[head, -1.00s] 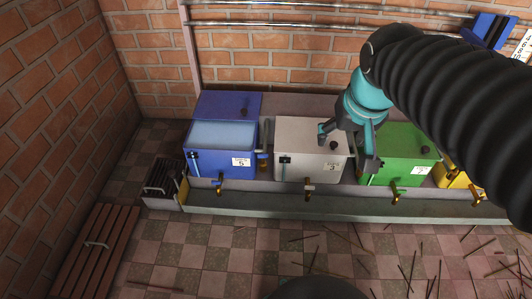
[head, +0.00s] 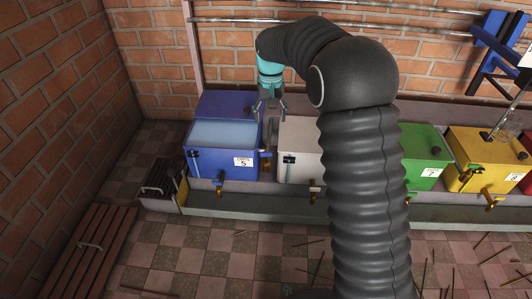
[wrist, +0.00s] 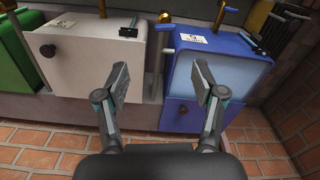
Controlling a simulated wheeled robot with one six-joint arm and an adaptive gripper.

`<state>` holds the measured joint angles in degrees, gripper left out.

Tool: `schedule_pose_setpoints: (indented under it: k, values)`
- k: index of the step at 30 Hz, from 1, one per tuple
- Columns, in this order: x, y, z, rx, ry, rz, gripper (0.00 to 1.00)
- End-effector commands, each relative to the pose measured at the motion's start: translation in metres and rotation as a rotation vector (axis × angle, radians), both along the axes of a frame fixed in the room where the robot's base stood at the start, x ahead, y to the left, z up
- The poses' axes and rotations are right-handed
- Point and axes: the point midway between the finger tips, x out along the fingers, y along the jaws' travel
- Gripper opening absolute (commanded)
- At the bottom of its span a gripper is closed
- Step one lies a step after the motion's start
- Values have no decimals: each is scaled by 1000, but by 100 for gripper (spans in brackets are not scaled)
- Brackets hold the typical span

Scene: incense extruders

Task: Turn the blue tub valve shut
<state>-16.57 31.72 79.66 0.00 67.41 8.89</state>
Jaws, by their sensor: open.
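The blue tub (head: 242,173), labelled 5, stands at the left end of the row with its blue lid (head: 215,103) open behind it. Its brass valve (head: 220,187) sticks out low at the front. In the wrist view the blue tub (wrist: 192,72) is at the right, and its valve (wrist: 229,16) shows at the top edge with a blue handle. My gripper (head: 268,107) is open and empty above the back right corner of the blue tub, apart from the valve. In the wrist view its fingers (wrist: 162,76) are spread before the gap between the white and blue tubs.
The white tub (head: 298,135) stands right of the blue one, then green (head: 428,150) and yellow (head: 490,155) tubs. A dark rack (head: 160,180) sits left of the blue tub. The tiled floor in front has scattered sticks. A brick wall is behind.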

Motion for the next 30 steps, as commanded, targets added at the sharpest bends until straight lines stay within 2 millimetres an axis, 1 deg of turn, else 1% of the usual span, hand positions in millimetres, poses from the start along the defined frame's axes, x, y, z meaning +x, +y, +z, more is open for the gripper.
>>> schedule_pose_setpoints:
  k: [1, 5, 8, 11, 24, 27, 30]
  values:
    - [5, 6, -11, -2, 9, 3, 69]
    - [10, 12, -23, -6, 18, 6, 69]
    - [11, 13, -30, -7, 21, 6, 69]
    - [11, 13, -41, -7, 23, 6, 69]
    - [11, 12, -121, -7, 22, 6, 69]
    - [10, 12, -137, -7, 22, 6, 69]
    - [11, 12, -148, -6, 22, 6, 69]
